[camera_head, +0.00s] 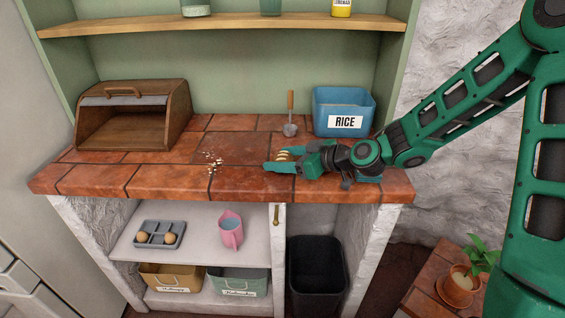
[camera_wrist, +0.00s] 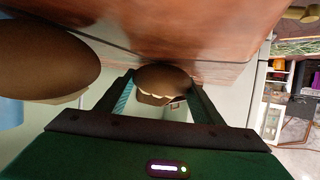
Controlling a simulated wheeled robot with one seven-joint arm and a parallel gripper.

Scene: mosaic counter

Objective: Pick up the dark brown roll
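In the wrist view, a dark brown rounded roll (camera_wrist: 162,80) with a pale cream edge lies between the two fingers of my gripper (camera_wrist: 161,84). The fingers stand apart at its sides, and I cannot tell whether they touch it. A second brown rounded thing (camera_wrist: 45,55), like a roll, looms large at the left of that view, outside the fingers. In the head view, my gripper (camera_head: 268,166) is low over the front of the tiled counter, pointing left. A tan, striped roll (camera_head: 283,155) shows just behind it; the other roll is hidden there.
The tiled counter (camera_head: 160,180) has crumbs (camera_head: 214,163) left of my gripper. A wooden bread box (camera_head: 130,120) stands at the left, a blue rice bin (camera_head: 343,108) at the back right, and a scoop (camera_head: 290,128) beside it. The middle back is clear.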

